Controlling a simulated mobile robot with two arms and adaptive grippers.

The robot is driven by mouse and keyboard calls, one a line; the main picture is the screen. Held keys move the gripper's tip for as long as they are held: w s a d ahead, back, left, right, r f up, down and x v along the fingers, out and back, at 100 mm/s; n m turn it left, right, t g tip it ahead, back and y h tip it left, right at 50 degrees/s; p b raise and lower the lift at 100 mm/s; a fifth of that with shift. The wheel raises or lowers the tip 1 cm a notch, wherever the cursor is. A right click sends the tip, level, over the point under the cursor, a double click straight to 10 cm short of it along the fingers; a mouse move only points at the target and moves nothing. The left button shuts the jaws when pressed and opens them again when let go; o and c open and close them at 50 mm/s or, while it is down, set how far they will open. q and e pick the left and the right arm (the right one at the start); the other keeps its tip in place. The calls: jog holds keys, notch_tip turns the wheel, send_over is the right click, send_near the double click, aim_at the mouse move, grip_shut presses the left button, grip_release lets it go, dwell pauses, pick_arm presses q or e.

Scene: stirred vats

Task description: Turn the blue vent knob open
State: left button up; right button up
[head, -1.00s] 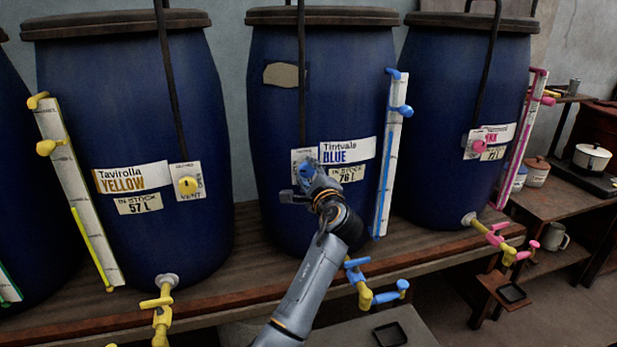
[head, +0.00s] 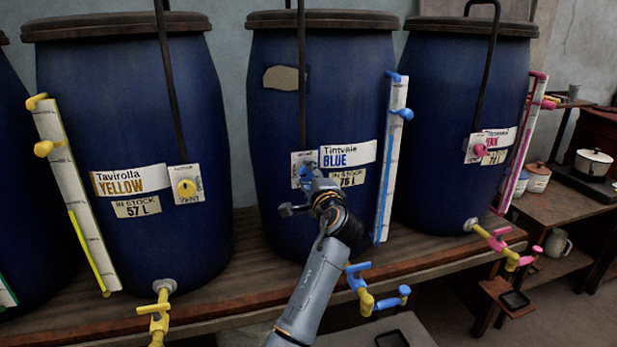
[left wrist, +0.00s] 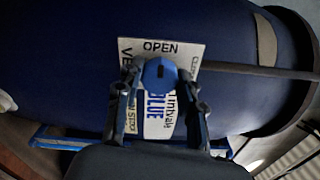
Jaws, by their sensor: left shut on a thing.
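The blue vent knob (left wrist: 160,73) is round and sits on a white plate (left wrist: 185,52) on the front of the middle vat (head: 270,130), labelled BLUE. In the left wrist view the plate reads OPEN above the knob and CLOSED at its right. A small dark mark shows on the knob's upper face; its exact direction is hard to tell. My left gripper (left wrist: 161,80) is shut on the knob, one finger on each side. In the head view the left gripper (head: 304,178) partly hides the knob and plate. My right gripper is not in view.
The yellow vat (head: 130,110) and the pink vat (head: 455,120) stand on either side on a wooden bench (head: 225,285). A blue tap (head: 375,295) juts out below right of my arm. A gauge strip (head: 390,165) stands at the middle vat's right side.

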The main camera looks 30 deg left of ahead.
pick_arm(q)
jog(key=shift+f, duration=0.1)
jog(key=o, duration=1.2)
jog(key=shift+c, duration=0.2)
jog(key=v, duration=1.2)
